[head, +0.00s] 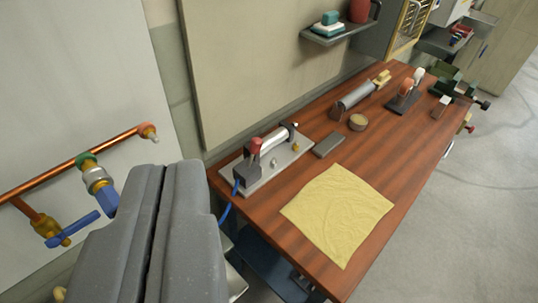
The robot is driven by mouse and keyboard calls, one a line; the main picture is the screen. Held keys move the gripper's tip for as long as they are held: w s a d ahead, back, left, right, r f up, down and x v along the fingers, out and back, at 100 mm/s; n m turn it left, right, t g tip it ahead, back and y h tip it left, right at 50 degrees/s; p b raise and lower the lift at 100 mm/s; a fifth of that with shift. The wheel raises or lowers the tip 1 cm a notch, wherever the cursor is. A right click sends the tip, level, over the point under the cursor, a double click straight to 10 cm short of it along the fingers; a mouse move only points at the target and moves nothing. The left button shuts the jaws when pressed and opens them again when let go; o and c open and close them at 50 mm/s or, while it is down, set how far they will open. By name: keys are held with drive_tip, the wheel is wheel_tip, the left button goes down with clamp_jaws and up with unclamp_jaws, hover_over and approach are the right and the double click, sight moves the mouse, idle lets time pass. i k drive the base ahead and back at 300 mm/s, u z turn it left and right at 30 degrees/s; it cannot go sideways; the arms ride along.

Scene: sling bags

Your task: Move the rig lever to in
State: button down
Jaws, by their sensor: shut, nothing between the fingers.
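My gripper (163,172) fills the lower left foreground, its two thick grey fingers shut together with nothing between them. To its right, on the near left end of the bench, a rig (266,163) has a light grey base plate, a silver cylinder and a dark block. A red-topped lever (255,146) stands up on the rig; I cannot tell which position it is in. My gripper appears apart from the rig. A blue cable or hose (226,213) hangs from the rig's near end, partly hidden behind the gripper.
Copper pipework (75,164) with a blue valve handle (80,229) is on the left wall, close to my gripper. The wooden bench (400,160) carries a yellow cloth (338,212), a grey block (328,145), a round tin (358,122) and tools. Grey floor (480,230) is open at right.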

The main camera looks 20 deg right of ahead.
sight(254, 146)
drive_tip(key=u, duration=0.55)
drive_tip(key=k, duration=0.95)
drive_tip(key=z, duration=0.7)
drive_tip(key=i, duration=1)
drive_tip(key=u, duration=0.05)
